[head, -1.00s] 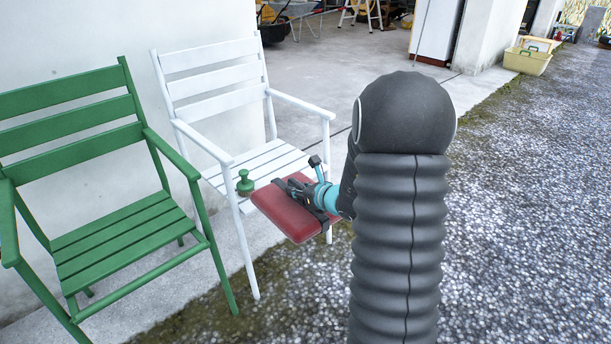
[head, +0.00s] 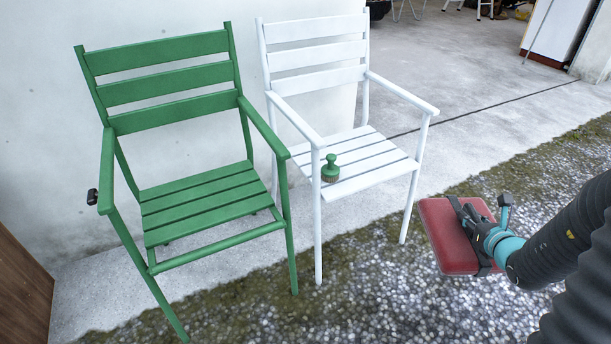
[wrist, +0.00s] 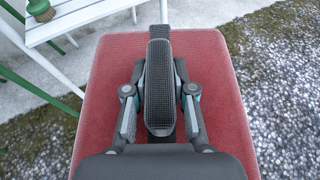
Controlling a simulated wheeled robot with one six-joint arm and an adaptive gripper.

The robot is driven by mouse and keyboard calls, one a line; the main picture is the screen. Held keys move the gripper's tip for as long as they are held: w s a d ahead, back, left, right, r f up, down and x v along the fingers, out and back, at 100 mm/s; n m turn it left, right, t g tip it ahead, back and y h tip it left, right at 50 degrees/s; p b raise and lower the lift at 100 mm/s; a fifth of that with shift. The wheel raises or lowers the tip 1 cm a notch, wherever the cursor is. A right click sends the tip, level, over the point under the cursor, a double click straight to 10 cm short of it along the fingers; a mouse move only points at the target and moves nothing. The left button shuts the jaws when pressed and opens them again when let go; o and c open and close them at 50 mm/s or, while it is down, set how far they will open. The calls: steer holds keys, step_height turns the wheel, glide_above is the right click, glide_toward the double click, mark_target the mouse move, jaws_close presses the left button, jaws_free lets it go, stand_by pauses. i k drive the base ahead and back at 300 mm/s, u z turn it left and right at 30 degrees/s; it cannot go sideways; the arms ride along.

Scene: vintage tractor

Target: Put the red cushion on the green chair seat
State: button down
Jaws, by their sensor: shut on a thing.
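The red cushion (head: 447,238) is held by my gripper (head: 468,222) in the air, to the right of the white chair in the head view. In the wrist view the cushion (wrist: 215,75) spreads out below my gripper (wrist: 160,90), which is shut on it; how the fingertips grip it is partly hidden. The green chair stands at the left in the head view, and its slatted seat (head: 205,203) is bare. The cushion is well apart from that seat.
A white chair (head: 350,165) stands between the cushion and the green chair. A green-handled brush (head: 330,168) stands on its seat. A wall is behind both chairs. Open gravel and concrete lie in front and right. A brown panel (head: 22,265) is at the lower left.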

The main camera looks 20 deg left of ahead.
mark_target(212, 192)
steer(key=z, duration=2.2)
steer(key=k, duration=2.15)
steer(key=u, duration=2.4)
steer(key=i, duration=0.5)
steer(key=u, duration=0.05)
